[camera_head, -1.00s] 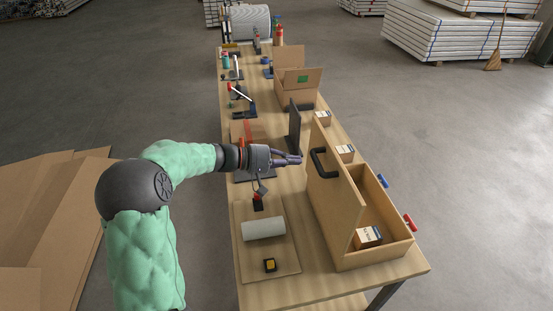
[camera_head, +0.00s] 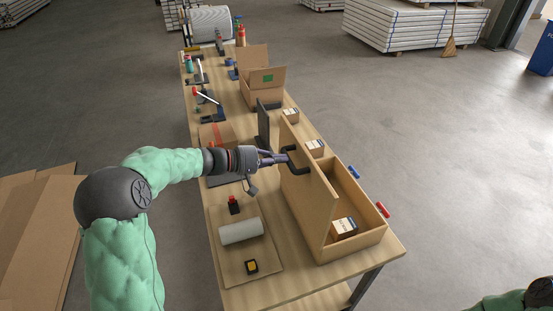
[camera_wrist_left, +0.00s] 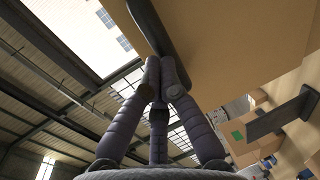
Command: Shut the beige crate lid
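The beige crate (camera_head: 358,246) stands open at the near right end of the table. Its lid (camera_head: 305,204) stands up along the crate's left side. A black handle (camera_head: 297,168) is on the lid's left face; lid and handle (camera_wrist_left: 151,22) also show in the left wrist view. My left gripper (camera_head: 284,158) is at the handle, on the lid's left side. Its fingertips (camera_wrist_left: 161,66) are drawn together and overlap the handle in the wrist view; I cannot tell whether they touch it. My right gripper is out of view.
A small box (camera_head: 343,228) sits inside the crate. A grey roll (camera_head: 241,232) and a yellow-black item (camera_head: 251,267) lie on a board left of the lid. A dark upright panel (camera_head: 263,124) and an open cardboard box (camera_head: 262,91) stand farther back.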

